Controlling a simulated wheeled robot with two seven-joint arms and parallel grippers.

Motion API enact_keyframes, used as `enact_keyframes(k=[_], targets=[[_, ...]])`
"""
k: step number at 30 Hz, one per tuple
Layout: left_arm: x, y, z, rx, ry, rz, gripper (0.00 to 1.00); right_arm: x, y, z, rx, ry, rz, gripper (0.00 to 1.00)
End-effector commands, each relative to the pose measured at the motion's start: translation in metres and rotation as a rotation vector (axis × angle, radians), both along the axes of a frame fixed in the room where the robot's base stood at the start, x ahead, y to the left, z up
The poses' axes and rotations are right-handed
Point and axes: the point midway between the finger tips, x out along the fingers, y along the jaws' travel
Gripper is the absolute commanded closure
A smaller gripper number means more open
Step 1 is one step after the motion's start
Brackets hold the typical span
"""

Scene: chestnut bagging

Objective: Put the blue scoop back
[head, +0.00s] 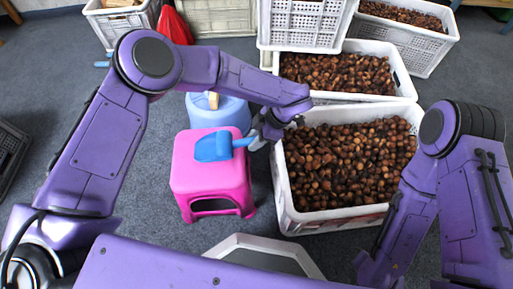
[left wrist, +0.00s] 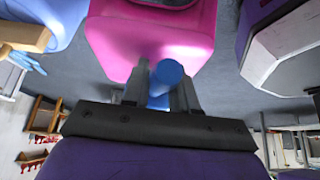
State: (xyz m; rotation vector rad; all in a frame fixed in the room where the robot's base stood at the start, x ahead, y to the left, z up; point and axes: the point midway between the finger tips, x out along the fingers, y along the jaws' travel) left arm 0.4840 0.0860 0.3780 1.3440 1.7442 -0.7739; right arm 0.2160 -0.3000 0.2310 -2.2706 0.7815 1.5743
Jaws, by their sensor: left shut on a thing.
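The blue scoop (head: 213,147) is over the top of the pink stool (head: 207,182) in the head view. Its handle points right, toward my left gripper (head: 262,135). My left gripper is shut on the scoop's handle, at the right edge of the stool. In the left wrist view the blue handle (left wrist: 168,73) shows between the two fingers, with the pink stool (left wrist: 125,35) beyond it. I cannot tell whether the scoop touches the stool top. My right gripper is out of view; only my right arm shows.
A white crate full of chestnuts (head: 345,165) stands right of the pink stool, with another chestnut crate (head: 405,82) behind it. A blue stool (head: 222,112) with a wooden-handled thing on it stands behind the pink one.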

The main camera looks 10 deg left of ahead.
Motion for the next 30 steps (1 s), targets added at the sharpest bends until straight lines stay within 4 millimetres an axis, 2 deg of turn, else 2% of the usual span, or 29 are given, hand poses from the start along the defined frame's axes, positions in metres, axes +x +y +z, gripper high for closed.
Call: enact_keyframes(k=[1, 5, 10, 19, 20, 22, 30], targets=[[0.004, -0.001, -0.007, 0.001, -0.001, 0.002, 1.0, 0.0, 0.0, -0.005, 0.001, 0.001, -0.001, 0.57], [0.011, -0.003, -0.015, 0.0, -0.001, 0.0, 1.0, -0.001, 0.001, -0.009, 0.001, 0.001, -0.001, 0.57], [0.012, -0.004, -0.044, 0.001, 0.001, -0.001, 1.0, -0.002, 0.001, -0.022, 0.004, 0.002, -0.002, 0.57], [0.012, -0.003, -0.046, 0.0, 0.0, -0.001, 1.0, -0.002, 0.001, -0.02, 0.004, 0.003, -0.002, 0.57], [0.012, -0.004, -0.047, 0.0, 0.0, -0.001, 0.69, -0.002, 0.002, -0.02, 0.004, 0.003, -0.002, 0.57], [0.012, -0.004, -0.046, 0.0, 0.0, -0.001, 0.47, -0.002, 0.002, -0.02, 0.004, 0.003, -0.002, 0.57], [0.012, -0.003, -0.045, 0.0, -0.001, -0.001, 0.47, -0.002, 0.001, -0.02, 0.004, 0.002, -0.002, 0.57]])
